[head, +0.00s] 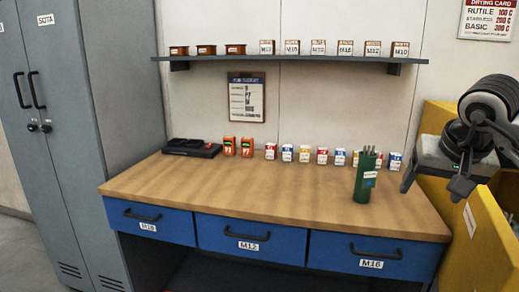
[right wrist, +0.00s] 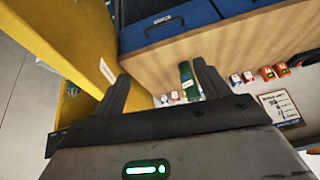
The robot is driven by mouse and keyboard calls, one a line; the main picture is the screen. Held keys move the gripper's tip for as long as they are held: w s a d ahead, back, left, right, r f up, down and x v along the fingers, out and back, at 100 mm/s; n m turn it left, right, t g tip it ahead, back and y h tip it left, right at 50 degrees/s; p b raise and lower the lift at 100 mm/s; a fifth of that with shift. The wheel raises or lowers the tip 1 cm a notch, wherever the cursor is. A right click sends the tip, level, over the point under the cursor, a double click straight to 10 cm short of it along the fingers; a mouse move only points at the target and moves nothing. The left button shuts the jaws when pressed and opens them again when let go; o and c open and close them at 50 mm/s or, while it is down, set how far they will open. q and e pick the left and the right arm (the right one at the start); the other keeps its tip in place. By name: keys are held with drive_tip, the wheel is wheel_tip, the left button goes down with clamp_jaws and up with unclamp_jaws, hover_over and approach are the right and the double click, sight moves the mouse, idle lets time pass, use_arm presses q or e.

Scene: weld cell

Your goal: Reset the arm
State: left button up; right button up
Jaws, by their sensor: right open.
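My right gripper (head: 436,184) is at the right of the head view, raised by the right end of the workbench and in front of the yellow cabinet. Its two fingers are spread apart with nothing between them. In the right wrist view the open fingers (right wrist: 162,86) point toward the bench, with the wooden top and a blue drawer beyond them. My right arm (head: 487,108) comes in from the right edge of the head view. My left arm and gripper are not in view.
The wooden bench top (head: 210,187) is mostly clear. A green holder with rods (head: 364,182) stands near its right end, left of my gripper. Small boxes (head: 305,154), orange batteries (head: 246,147) and a black charger (head: 190,147) line the back. A yellow cabinet (head: 482,236) stands at right.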

drive_tip(key=s+a+f+m+g+y, duration=0.1)
drive_tip(key=a+f+m+g+y, duration=0.1)
drive_tip(key=a+f+y, duration=0.5)
drive_tip(key=s+a+f+m+g+y, duration=0.15)
drive_tip(key=a+f, duration=0.25)
drive_tip(key=a, duration=0.8)
drive_tip(key=s+a+r+m+t+y, duration=0.1)
drive_tip(key=s+a+m+t+y, duration=0.2)
drive_tip(key=a+m+y, duration=0.5)
drive_tip(key=s+a+m+t+y, duration=0.15)
drive_tip(key=m+y, duration=0.35)
drive_tip(key=m, duration=0.7)
drive_tip(key=d+f+m+t+h, duration=0.4)
drive_tip(key=f+m+t+h, duration=0.15)
drive_tip(key=m, duration=0.85)
drive_tip(key=d+f+m+t+h, duration=0.45)
drive_tip(key=f+m+h, duration=0.25)
drive_tip(key=m, duration=0.7)
drive_tip(key=s+d+f+m+g+h, duration=0.1)
drive_tip(key=s+f+m+g+h, duration=0.1)
drive_tip(key=s+f+m, duration=0.4)
drive_tip(key=s+d+f+m+g+h, duration=0.2)
drive_tip(key=s+f+m+g, duration=0.2)
drive_tip(key=s+f+m, duration=0.3)
wheel_tip(320, 180, down, 4)
drive_tip(key=shift+s+d+r+m+h, duration=0.15)
drive_tip(key=shift+d+m+h, duration=0.1)
drive_tip(key=shift+m+h, duration=0.25)
